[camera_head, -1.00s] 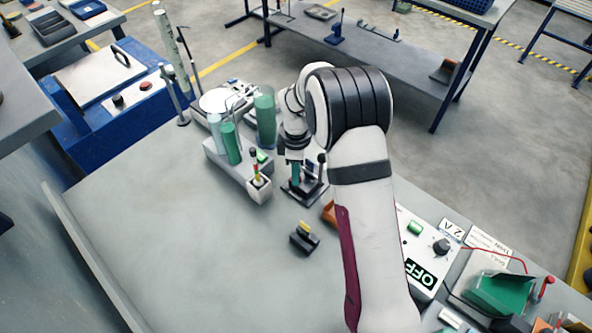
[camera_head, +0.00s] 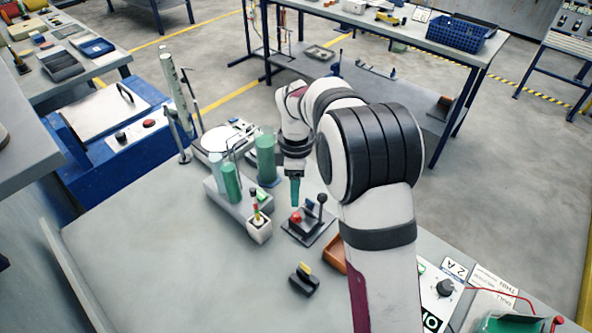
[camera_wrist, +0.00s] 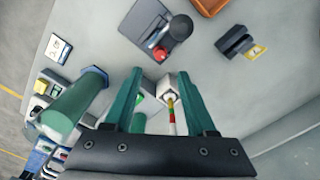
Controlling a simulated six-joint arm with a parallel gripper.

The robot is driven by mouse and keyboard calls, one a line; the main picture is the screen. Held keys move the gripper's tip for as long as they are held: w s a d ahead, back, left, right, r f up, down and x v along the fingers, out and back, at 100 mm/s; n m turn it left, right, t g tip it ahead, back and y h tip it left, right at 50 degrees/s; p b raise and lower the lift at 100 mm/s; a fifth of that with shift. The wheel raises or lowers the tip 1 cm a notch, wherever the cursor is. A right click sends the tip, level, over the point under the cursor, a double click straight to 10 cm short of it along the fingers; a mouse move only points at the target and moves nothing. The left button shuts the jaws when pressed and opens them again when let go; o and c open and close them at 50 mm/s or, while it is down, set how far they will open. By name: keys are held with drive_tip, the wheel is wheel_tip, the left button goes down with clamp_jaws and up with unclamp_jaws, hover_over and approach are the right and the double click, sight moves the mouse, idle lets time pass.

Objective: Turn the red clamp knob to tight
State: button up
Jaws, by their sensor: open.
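A red knob (camera_head: 295,216) sits on a small dark fixture (camera_head: 311,230) near the middle of the bench, beside a black ball-topped lever (camera_head: 322,199). In the wrist view the red knob (camera_wrist: 160,53) is beyond the fingertips, toward the top. I cannot read whether the knob is tight or loose. My gripper (camera_head: 294,190) points down with teal fingers and hangs behind the knob in the head view, apart from it. In the wrist view my gripper (camera_wrist: 160,75) is open and empty, its fingers spread on either side of a white block.
The white block (camera_head: 259,230) holds a striped stick. Green cylinders (camera_head: 265,157) stand left of my gripper. A small black block with a yellow top (camera_head: 304,278) and an orange tray (camera_head: 333,253) are nearer. The bench's left part is clear.

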wheel_tip(320, 180, up, 7)
hover_over(296, 214)
drive_tip(key=shift+f, duration=0.25)
wheel_tip(296, 214, down, 16)
drive_tip(key=n, duration=0.6)
drive_tip(key=shift+r, duration=0.1)
clamp_jaws()
